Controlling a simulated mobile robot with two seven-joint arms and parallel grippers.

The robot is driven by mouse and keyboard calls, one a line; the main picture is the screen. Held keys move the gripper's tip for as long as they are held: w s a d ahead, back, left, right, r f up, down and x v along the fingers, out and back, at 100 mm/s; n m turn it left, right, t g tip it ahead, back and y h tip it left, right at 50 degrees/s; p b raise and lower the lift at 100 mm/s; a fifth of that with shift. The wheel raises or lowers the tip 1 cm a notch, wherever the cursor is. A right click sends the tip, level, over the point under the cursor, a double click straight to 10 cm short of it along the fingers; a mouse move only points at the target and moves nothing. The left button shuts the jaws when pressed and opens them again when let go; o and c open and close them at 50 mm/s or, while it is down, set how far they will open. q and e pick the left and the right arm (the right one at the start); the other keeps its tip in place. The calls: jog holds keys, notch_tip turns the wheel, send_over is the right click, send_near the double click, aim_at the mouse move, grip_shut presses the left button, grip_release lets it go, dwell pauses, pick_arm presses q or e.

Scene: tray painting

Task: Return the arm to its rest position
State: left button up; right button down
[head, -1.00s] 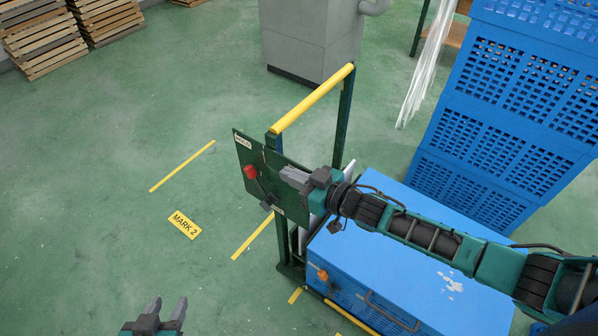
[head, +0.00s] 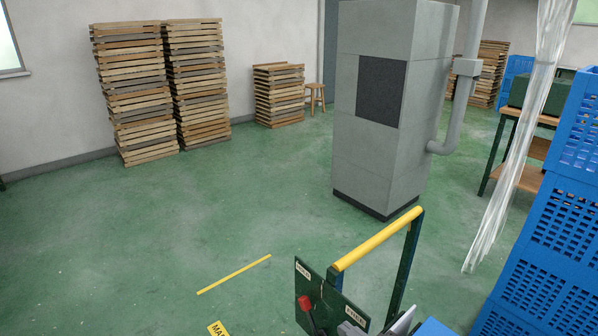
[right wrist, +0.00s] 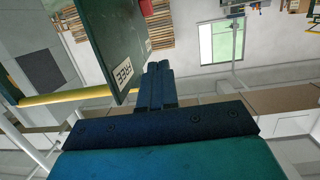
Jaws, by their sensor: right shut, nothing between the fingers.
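A red lever knob (head: 304,303) is at the panel's left side, below the left label. My left gripper is not in view.
A yellow-topped rail (head: 377,239) rises behind the panel. Blue crates (head: 560,240) stand at the right beside hanging clear strips (head: 515,150). A grey cabinet (head: 385,165) stands behind. Pallet stacks (head: 135,95) line the back wall. The green floor at left is open.

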jog(key=s+d+f+m+g+h, duration=0.1)
jog(key=s+d+f+m+h, duration=0.1)
jog(key=s, duration=0.6)
jog(key=s+d+f+m+g+h, duration=0.1)
jog(key=s+d+f+m+h, duration=0.1)
jog(key=s, duration=0.5)
jog(key=d+f+h, duration=0.1)
jog(key=d+h, duration=0.1)
jog(key=h, duration=0.1)
jog(key=shift+s+f, duration=0.35)
jog(key=shift+s, duration=0.05)
jog(key=shift+a, duration=0.1)
